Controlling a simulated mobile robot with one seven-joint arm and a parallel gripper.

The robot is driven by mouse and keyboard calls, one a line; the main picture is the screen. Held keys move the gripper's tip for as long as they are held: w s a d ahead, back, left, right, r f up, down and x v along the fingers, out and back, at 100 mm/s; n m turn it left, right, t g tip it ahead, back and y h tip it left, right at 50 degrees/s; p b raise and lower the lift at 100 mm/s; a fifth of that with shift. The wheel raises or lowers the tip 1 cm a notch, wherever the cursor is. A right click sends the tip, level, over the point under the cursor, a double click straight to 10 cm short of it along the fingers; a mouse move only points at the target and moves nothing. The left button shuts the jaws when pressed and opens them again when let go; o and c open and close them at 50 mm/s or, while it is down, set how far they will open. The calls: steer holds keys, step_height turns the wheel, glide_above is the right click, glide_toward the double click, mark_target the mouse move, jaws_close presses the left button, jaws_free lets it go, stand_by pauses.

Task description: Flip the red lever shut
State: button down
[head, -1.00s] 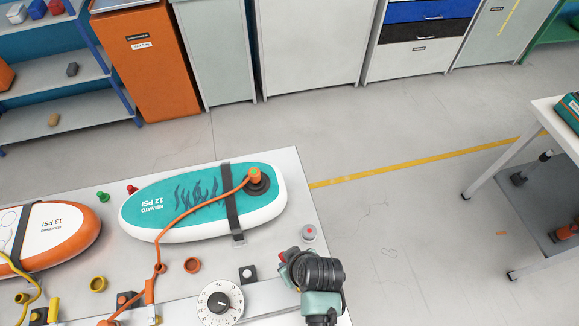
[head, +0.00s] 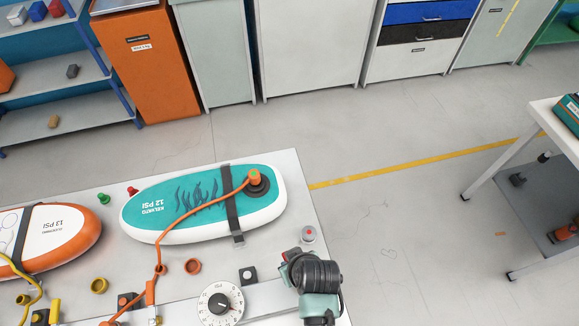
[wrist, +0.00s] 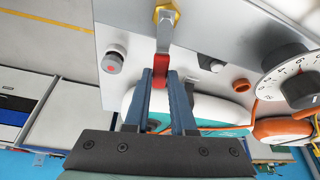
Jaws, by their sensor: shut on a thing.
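The red lever (wrist: 161,64) shows in the wrist view as a red grip on a bright metal arm. The arm runs from a yellow hex fitting (wrist: 166,14) at the top of the picture down to my gripper. My gripper (wrist: 160,76) is shut on the red grip, with one blue finger on each side and red showing between them. In the head view my dark wrist stands over the table's front right corner and hides the fingertips and most of the lever.
The white table (head: 283,215) carries a teal board (head: 150,205) under a black strap, an orange board (head: 75,240), a dial gauge (head: 220,303) and a grey red-topped knob (head: 309,235) near my gripper. An orange hose (head: 190,219) crosses the teal board.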

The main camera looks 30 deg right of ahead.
steer(key=shift+s+d+m+h+p, duration=0.1)
steer(key=shift+d+m+h+p, duration=0.2)
steer(key=shift+m, duration=0.4)
steer(key=shift+s+d+m+h+p, duration=0.1)
steer(key=shift+d+m+h+p, duration=0.2)
steer(key=shift+m, duration=0.4)
steer(key=c, duration=0.7)
jaws_free()
steer(key=shift+c, duration=0.2)
steer(key=b+v, duration=0.1)
steer(key=v, duration=1.2)
steer(key=shift+w+b, duration=0.25)
steer(key=shift+b, duration=0.05)
steer(key=shift+d, duration=0.1)
